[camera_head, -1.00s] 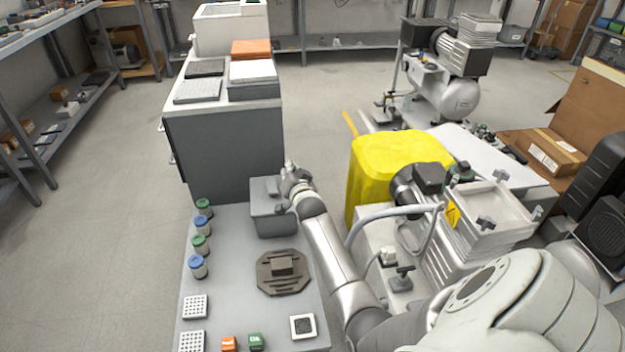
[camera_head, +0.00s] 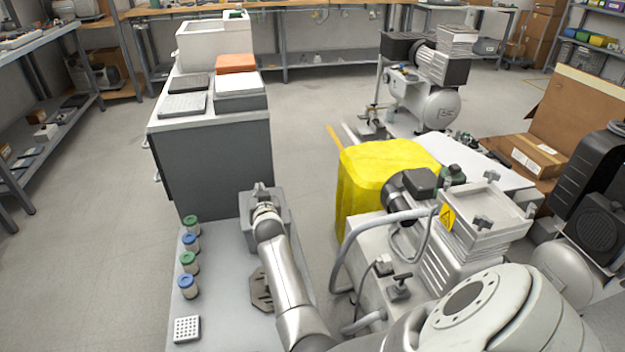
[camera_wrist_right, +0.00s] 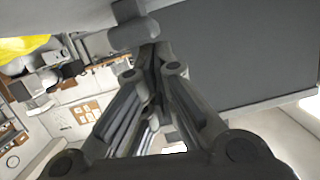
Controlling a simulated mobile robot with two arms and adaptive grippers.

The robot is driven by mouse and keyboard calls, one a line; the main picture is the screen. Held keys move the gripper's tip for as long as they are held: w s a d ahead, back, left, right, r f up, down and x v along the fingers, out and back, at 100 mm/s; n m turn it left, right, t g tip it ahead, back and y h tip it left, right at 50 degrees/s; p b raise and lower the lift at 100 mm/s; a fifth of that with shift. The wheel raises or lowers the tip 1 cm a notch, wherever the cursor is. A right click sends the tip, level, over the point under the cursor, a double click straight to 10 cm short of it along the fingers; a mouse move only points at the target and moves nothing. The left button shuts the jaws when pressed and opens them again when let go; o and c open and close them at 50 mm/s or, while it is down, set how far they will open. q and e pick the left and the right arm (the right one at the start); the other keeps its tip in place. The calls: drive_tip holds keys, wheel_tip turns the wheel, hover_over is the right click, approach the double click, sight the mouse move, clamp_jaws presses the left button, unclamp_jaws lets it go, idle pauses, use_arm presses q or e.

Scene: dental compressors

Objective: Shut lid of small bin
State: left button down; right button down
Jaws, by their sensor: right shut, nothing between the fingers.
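The small grey bin (camera_head: 281,215) stands at the far end of the light workbench, against the dark cabinet. My right arm reaches over the bench from the lower right. Its gripper (camera_head: 262,190) is shut and empty at the bin's top, and it hides much of the lid. I cannot tell how far the lid is shut or whether the gripper touches it. In the right wrist view the shut fingers (camera_wrist_right: 140,40) show close beside a grey surface along the top edge. My left gripper is not in view.
Several jars with green and blue caps (camera_head: 189,262) line the bench's left edge. A dark octagonal plate (camera_head: 260,290) lies partly under my arm. A yellow-covered object (camera_head: 375,185) and a compressor (camera_head: 455,235) stand to the right. The floor on the left is clear.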

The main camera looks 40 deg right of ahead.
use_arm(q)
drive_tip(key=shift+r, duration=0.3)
